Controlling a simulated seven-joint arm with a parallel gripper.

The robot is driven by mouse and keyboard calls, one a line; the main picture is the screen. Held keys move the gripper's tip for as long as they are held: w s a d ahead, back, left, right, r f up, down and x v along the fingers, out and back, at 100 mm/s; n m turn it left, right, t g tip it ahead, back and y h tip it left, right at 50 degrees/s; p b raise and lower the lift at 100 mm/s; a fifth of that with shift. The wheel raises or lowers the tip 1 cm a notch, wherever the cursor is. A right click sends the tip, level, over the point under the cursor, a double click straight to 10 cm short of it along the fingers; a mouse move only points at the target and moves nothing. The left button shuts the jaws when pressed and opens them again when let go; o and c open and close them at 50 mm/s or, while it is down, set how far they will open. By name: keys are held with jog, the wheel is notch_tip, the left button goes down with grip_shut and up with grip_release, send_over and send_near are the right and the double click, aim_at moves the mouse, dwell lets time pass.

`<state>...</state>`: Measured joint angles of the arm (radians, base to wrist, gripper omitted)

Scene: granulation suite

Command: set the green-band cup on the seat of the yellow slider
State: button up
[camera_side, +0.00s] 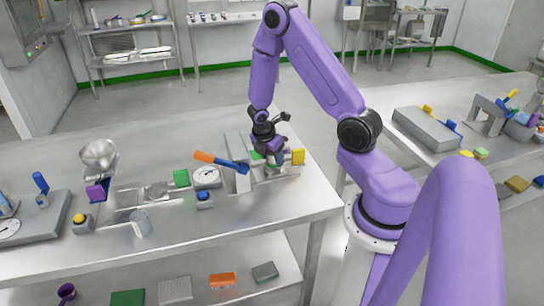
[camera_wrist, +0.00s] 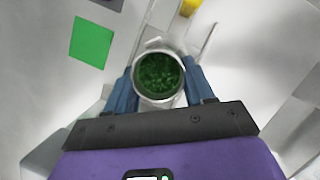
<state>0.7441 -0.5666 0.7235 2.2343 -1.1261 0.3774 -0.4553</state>
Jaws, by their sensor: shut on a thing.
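My gripper (camera_wrist: 160,88) has its two blue fingers closed on either side of a round, pale-rimmed cup (camera_wrist: 137,80), seen from above with dark green speckled contents. I take it for the green-band cup; no band on its outside can be made out. In the side view my gripper (camera_side: 273,160) is low over the right part of the table, and the cup is mostly hidden there. A yellow block (camera_side: 298,157), perhaps the yellow slider, stands just right of my gripper. A yellow piece (camera_wrist: 190,6) also shows at the wrist view's top edge, apart from the cup.
A green block (camera_wrist: 93,41) lies left of the cup in the wrist view. A round dial (camera_side: 206,177), an orange-and-blue lever (camera_side: 222,162) and a blue button box (camera_side: 204,200) stand left of my gripper. A metal funnel (camera_side: 99,155) and a grey cup (camera_side: 141,224) are farther left.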

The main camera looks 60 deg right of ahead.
jog(key=shift+s+f, duration=0.1)
jog(key=shift+f, duration=0.8)
dwell(0.6)
jog(key=shift+f, duration=0.25)
dwell(0.8)
jog(key=o, duration=1.2)
jog(key=shift+c, duration=1.2)
jog(key=shift+o, duration=0.5)
jog(key=shift+d+r, duration=0.1)
jog(key=shift+r, duration=3.95)
jog(key=shift+a, duration=0.2)
